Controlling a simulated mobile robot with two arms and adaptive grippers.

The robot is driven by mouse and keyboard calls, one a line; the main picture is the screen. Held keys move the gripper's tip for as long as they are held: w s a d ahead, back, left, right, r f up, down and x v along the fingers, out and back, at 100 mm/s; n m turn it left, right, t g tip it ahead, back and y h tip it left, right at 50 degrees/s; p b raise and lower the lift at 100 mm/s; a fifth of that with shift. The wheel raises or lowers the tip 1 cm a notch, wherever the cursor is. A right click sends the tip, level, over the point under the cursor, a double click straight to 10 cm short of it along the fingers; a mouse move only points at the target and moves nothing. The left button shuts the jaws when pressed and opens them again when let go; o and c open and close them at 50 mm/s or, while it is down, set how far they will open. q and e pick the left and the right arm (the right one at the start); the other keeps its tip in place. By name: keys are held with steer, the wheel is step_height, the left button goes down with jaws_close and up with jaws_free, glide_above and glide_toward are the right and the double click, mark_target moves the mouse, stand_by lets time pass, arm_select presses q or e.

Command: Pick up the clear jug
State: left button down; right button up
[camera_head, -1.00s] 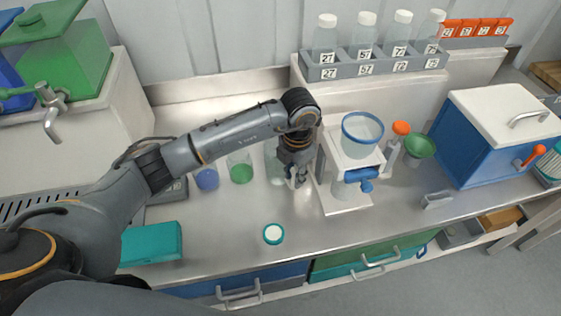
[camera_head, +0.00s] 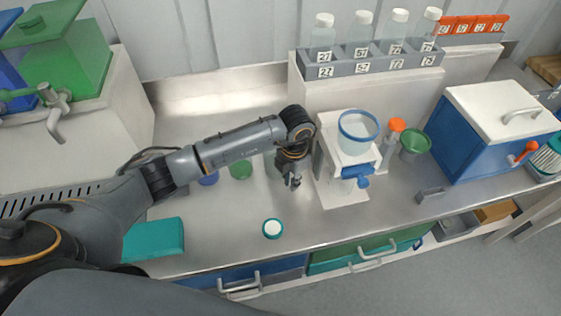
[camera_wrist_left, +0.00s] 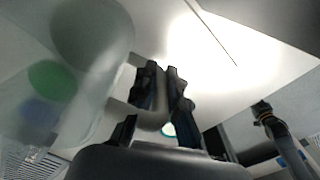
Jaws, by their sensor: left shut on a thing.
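The clear jug (camera_wrist_left: 95,40) fills the upper left of the left wrist view, with a pale loop handle. My left gripper (camera_wrist_left: 163,75) is shut on this handle. In the head view, my left gripper (camera_head: 292,182) points down over the steel bench, just left of the white stand. The jug (camera_head: 271,166) shows there only as a pale sliver beside the gripper, mostly hidden by my arm. I cannot tell whether its base touches the bench.
The white stand with a blue-rimmed vessel (camera_head: 358,134) is close right of my gripper. Green (camera_head: 240,170) and blue (camera_head: 209,178) vessels are left of it, partly hidden. A teal-rimmed lid (camera_head: 272,229) lies in front. A teal box (camera_head: 153,238) is front left.

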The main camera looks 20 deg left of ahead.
arm_select(q)
step_height(320, 180, up, 10)
steer(key=b, duration=0.3)
steer(key=shift+f, duration=0.2)
steer(key=shift+r, duration=0.25)
